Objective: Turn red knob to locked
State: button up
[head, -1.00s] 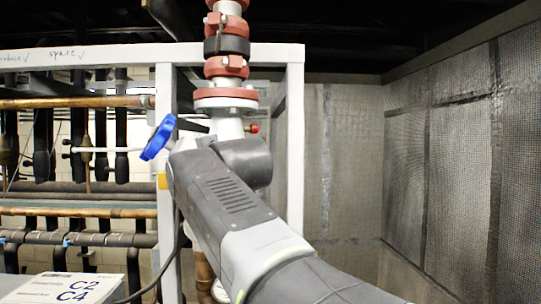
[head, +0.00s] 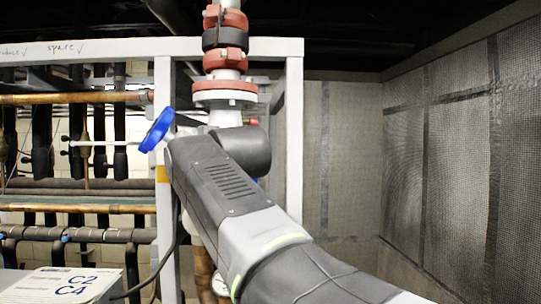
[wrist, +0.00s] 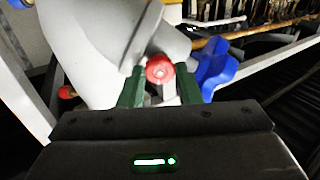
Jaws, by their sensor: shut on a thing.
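The red knob (wrist: 160,69) shows in the wrist view as a round red end on a grey valve body (wrist: 100,40). My gripper (wrist: 160,84) has its two green fingers on either side of the knob and is shut on it. The exact contact is partly hidden, and I cannot read a locked mark. In the head view my arm hides the gripper and this knob, in front of the vertical pipe (head: 225,117).
A blue handle (head: 157,131) stands left of my arm and close to the fingers in the wrist view (wrist: 215,68). A second small red part (wrist: 67,92) lies left of the fingers. A white frame post (head: 295,150) stands right. A labelled box (head: 65,284) sits lower left.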

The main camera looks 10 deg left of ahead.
jog(key=shift+m+b, duration=3.3)
jog(key=shift+m, duration=4.6)
jog(key=o, duration=1)
jog(key=shift+c, duration=0.2)
jog(key=b+v, duration=0.2)
jog(key=v, duration=1.2)
jog(key=shift+b, duration=0.4)
